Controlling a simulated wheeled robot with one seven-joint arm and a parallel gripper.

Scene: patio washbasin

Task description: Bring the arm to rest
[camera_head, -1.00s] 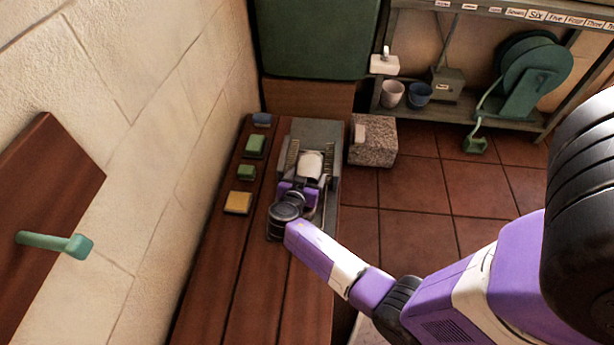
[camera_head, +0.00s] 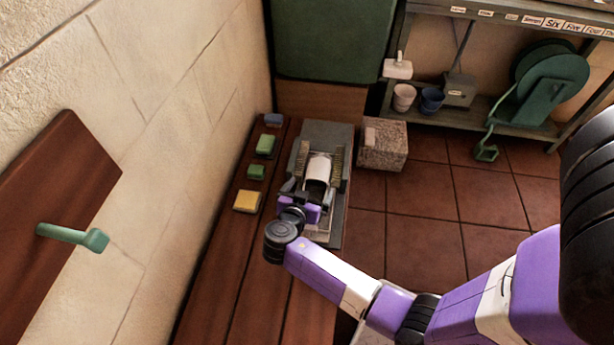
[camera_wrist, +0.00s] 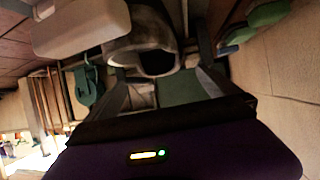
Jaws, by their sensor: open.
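My gripper (camera_head: 309,190) is open at the end of my purple and white arm, low over the grey stone basin unit (camera_head: 329,130) on the wooden bench. A white rounded piece (camera_head: 319,168) lies just beyond the fingers. I cannot tell from the head view whether they touch it. In the wrist view my gripper (camera_wrist: 160,78) shows two dark fingers spread apart with nothing clearly held between them. A dark-mouthed hollow piece (camera_wrist: 150,48) is just beyond the fingertips, and a pale block (camera_wrist: 82,28) is at upper left.
Green blocks (camera_head: 265,145), a yellow block (camera_head: 247,201) and a blue block (camera_head: 273,119) line the wooden bench (camera_head: 225,275) by the wall. A wall board bears a green peg (camera_head: 72,235). A stone block (camera_head: 384,145) and a shelf with cups (camera_head: 403,97) stand beyond.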

